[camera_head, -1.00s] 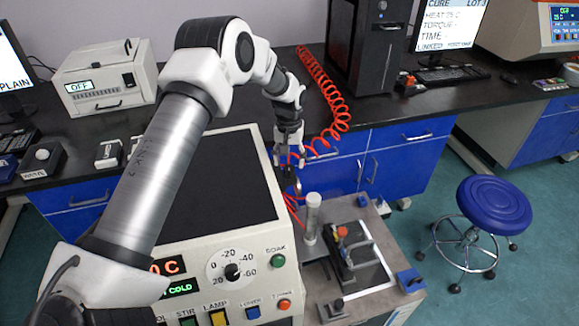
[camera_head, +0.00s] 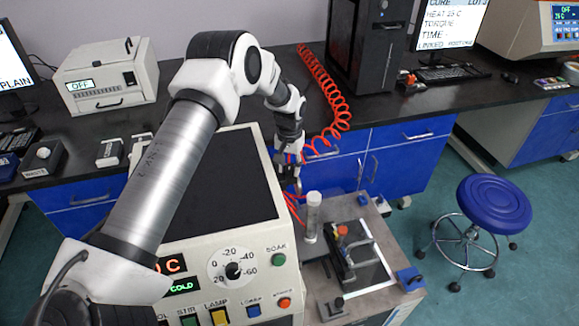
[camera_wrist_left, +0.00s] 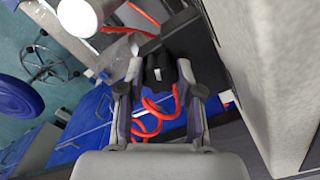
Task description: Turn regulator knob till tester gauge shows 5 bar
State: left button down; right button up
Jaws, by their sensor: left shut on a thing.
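My left gripper (camera_head: 291,181) reaches down behind the beige tester (camera_head: 262,212) in the head view. In the left wrist view my left gripper (camera_wrist_left: 160,88) is shut on a black knob (camera_wrist_left: 158,68), with one finger on each side of it. The knob is too small and covered to make out in the head view. I cannot make out a pressure gauge face or its reading in any view. My right gripper is not in view.
A clear cylinder (camera_head: 312,220) stands close to the right of the gripper. Red coiled hose (camera_head: 330,95) runs from the bench past the gripper. The tester's beige side wall (camera_wrist_left: 275,80) is close on the right in the wrist view. A blue stool (camera_head: 494,203) stands farther right.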

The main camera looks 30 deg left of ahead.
aim_at(290, 166)
pick_arm(q)
jog(key=shift+m, duration=0.9)
jog(key=c, duration=0.8)
grip_release()
jog(key=shift+f, duration=0.1)
jog(key=shift+o, duration=0.2)
notch_tip(290, 166, up, 12)
